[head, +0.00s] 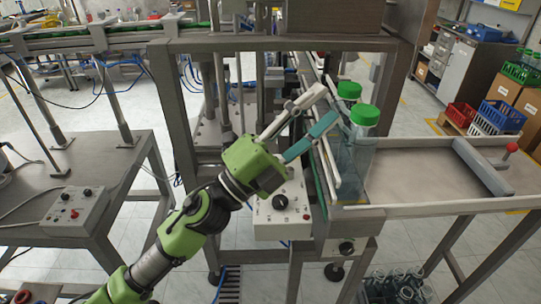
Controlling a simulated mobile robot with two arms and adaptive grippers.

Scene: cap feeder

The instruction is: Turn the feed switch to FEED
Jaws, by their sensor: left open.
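A light grey control box (266,227) with a large black rotary knob (280,202) is mounted on the machine frame at the centre. Its lettering is too small to read, so I cannot tell which way the knob is set or confirm it is the feed switch. A second black knob (346,247) sits on a small box under the conveyor end. My left gripper (328,104) is open, with one pale finger and one teal finger spread. It appears above the central box in the picture, pointing up and right toward the bottles, apart from the knob. My right gripper is out of view.
Clear bottles with green caps (364,116) stand on the conveyor close to my fingertips. A metal tray table (415,175) extends right. Another control box (72,211) sits on the left table. Frame posts stand around my arm. A crate of bottles is on the floor below.

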